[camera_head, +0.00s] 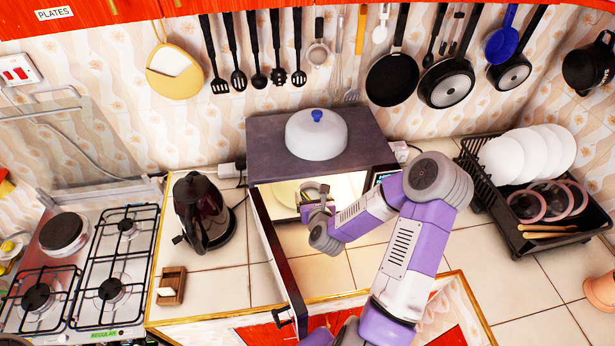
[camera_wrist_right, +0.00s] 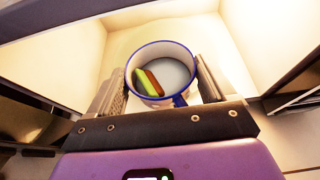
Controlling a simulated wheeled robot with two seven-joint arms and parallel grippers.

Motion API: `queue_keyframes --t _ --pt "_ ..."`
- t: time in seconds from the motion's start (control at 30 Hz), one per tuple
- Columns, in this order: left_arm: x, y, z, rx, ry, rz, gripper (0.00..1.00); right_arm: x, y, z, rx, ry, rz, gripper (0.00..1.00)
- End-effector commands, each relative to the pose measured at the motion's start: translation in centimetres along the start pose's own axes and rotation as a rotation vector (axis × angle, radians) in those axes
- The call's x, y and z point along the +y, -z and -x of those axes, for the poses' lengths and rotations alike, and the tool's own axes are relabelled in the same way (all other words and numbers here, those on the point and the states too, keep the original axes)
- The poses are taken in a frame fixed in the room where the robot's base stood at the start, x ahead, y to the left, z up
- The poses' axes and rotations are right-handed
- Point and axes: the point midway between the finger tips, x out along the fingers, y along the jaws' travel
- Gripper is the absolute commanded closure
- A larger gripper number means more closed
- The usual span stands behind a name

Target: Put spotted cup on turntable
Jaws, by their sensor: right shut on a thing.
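A white cup with a blue rim (camera_wrist_right: 163,58) sits between the fingers of my right gripper (camera_wrist_right: 160,88) in the right wrist view. A green and brown patch or piece shows inside it; spots on its outside cannot be made out. My right gripper (camera_head: 315,199) is shut on the cup, inside the open microwave (camera_head: 262,176). In the head view the cup is small and partly hidden by the gripper. The pale round turntable (camera_head: 284,193) shows in part behind it; I cannot tell whether the cup touches it. My left gripper is out of view.
The microwave door (camera_head: 279,255) stands open toward the front, left of my right arm. A dark kettle (camera_head: 203,212) stands left of it, a dish rack (camera_head: 535,190) to the right. A lid (camera_head: 316,137) rests on top.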

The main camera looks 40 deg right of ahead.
Motion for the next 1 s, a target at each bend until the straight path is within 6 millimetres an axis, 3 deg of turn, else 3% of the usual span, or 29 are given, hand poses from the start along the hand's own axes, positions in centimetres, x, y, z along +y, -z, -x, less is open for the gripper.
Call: queue_keyframes --t 0.23,0.7,1.0 --pt "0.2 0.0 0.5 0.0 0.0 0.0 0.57 0.1 -1.8 -3.8 -0.004 0.0 -0.001 0.6" --pt "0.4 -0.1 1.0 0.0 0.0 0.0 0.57 0.1 -3.5 -8.1 -0.003 -0.001 -0.001 0.6" --pt "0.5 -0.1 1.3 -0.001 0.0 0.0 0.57 0.0 -3.1 -8.9 -0.003 0.0 -0.001 0.6"
